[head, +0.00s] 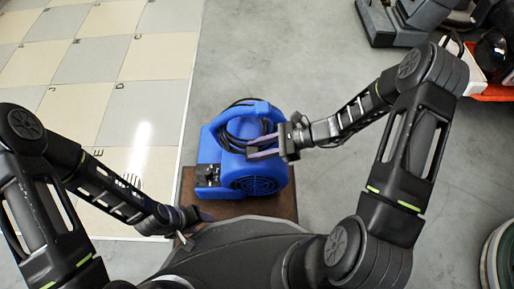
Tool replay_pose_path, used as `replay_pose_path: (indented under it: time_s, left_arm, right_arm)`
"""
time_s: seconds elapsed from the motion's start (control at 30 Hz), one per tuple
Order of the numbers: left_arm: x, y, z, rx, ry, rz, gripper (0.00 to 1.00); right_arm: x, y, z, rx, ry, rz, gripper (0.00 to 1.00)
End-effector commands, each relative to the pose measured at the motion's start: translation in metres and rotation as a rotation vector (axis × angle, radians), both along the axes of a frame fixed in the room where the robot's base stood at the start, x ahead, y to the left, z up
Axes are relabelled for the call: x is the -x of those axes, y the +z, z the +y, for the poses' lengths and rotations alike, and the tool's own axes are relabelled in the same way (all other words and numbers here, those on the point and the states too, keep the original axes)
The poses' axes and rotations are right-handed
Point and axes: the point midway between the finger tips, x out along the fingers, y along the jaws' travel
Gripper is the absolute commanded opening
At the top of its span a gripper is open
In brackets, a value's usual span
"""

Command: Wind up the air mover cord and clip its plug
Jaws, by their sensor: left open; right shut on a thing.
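The blue air mover (215,165) stands upright on a brown board (284,207) in the middle of the head view. Its black cord (229,136) lies in loops around the blue handle on top. My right gripper (256,153) reaches in from the right at the top of the housing, beside the loops. It is shut on what looks like part of the cord; its fingers hide the held part. My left gripper (197,220) is open, low in front of the air mover near the board's front left corner. I cannot make out the plug or its clip.
A floor of lettered cream and grey tiles (100,95) lies to the left. Bare grey concrete (285,55) is clear behind and right of the air mover. Dark machines (400,22) stand at the back right, and a round rimmed object (498,255) at the right edge.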

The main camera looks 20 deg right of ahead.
Motion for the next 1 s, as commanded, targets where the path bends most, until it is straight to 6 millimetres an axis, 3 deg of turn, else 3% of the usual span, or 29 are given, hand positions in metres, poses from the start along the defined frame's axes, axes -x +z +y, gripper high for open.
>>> replay_pose_path:
  time_s: [0.83,0.87,1.0]
  left_arm:
    - [0.0000,-0.0028,0.0000,0.000,0.000,0.000,0.52]
    - [0.0000,-0.0028,0.0000,0.000,0.000,0.000,0.52]
    - [0.0000,-0.0028,0.0000,0.000,0.000,0.000,0.52]
  right_arm:
    - [-0.0002,-0.0046,-0.0001,0.000,0.000,0.000,0.00]
    - [-0.0002,-0.0046,-0.0001,0.000,0.000,0.000,0.34]
    - [-0.0002,-0.0046,0.0000,0.000,0.000,0.000,0.46]
